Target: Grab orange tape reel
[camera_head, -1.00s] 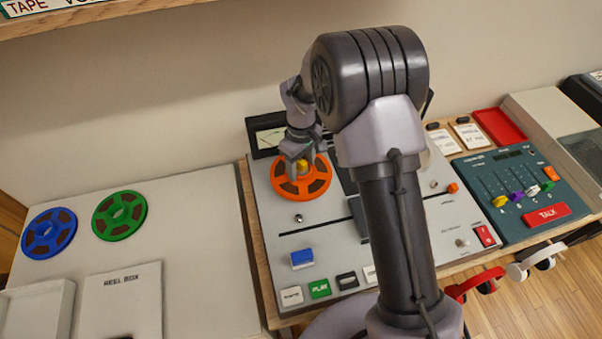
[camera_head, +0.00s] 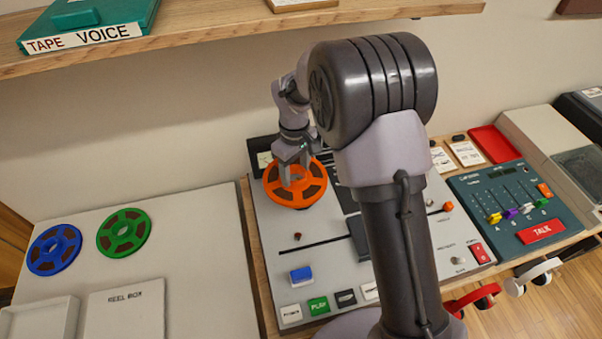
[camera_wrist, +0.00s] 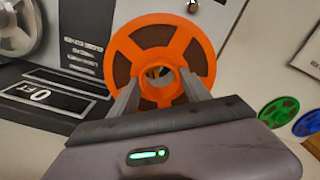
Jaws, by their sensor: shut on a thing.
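The orange tape reel (camera_head: 271,188) is at the upper left of the grey tape machine (camera_head: 330,225) in the head view. My gripper (camera_head: 295,170) is shut on its raised hub. In the wrist view the orange reel (camera_wrist: 186,45) fills the upper middle, with my gripper's fingers (camera_wrist: 160,92) on either side of the hub ring. A bit of yellow shows through the hub's hole. I cannot tell for sure how far the reel is above the machine's face.
A blue reel (camera_head: 54,249) and a green reel (camera_head: 123,233) lie on the left panel, above a white reel box (camera_head: 125,310). A wooden shelf (camera_head: 230,33) overhangs the machine. A mixer (camera_head: 505,210) and a red tray (camera_head: 490,145) are at right.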

